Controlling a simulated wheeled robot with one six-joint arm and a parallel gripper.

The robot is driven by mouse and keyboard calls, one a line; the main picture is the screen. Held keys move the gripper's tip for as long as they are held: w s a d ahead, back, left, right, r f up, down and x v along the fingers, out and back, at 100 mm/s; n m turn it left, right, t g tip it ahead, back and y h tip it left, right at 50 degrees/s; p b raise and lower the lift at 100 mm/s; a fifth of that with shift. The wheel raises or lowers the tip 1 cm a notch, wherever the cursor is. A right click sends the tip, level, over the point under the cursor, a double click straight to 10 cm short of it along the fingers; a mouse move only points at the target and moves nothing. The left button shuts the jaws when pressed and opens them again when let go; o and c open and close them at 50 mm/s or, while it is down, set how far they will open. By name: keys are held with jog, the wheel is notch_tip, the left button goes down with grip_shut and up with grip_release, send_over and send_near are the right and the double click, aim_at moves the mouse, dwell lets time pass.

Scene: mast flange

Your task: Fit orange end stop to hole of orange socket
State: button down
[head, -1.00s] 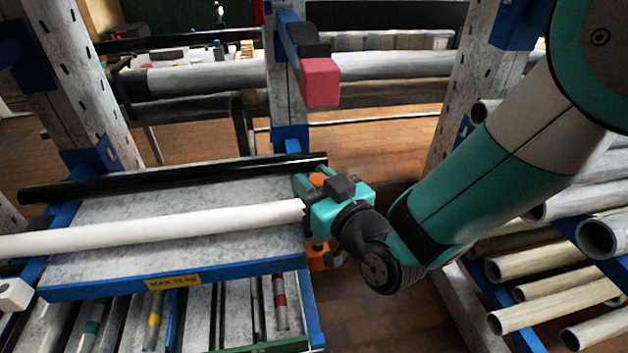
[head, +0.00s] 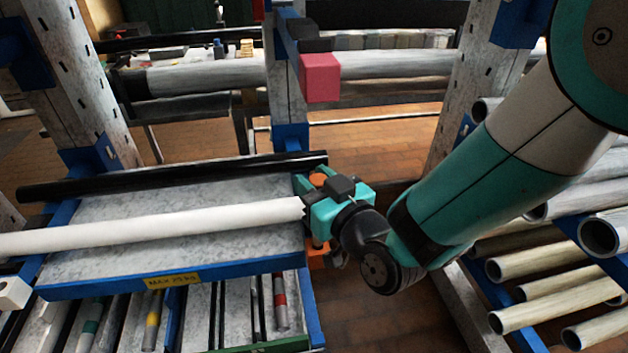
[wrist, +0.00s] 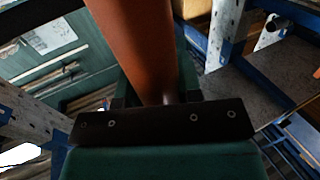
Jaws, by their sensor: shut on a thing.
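My gripper (head: 314,192) is at the right end of the blue-edged shelf, beside the end of the white tube. It is shut on an orange part, which I take to be the end stop (wrist: 135,45); in the wrist view this stands between the jaws and runs out of the top of the picture. In the head view an orange top (head: 319,179) shows at the jaws. More orange (head: 317,258) shows below the gripper, at the shelf's right edge; it may be the socket. My gripper hides the space between, so I cannot tell whether the two orange parts touch.
The white tube (head: 150,228) and a black tube (head: 170,178) lie on the shelf (head: 110,260), close to my gripper. A pink-red block (head: 320,91) juts out above on a post. Racks of pipes (head: 560,290) stand at the right.

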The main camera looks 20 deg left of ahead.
jog(key=shift+f+b, duration=2.6)
jog(key=shift+f, duration=0.05)
jog(key=c, duration=0.7)
grip_release()
jog(key=shift+s+d+f+b, duration=0.1)
jog(key=shift+d+b, duration=0.1)
jog(key=shift+b, duration=0.15)
jog(key=shift+s+d+f+b, duration=0.15)
jog(key=shift+d+b, duration=0.1)
jog(key=shift+b, duration=0.3)
jog(key=b+v, duration=1.6)
jog(key=b, duration=0.6)
jog(key=shift+r+b, duration=0.25)
jog(key=shift+b, duration=0.1)
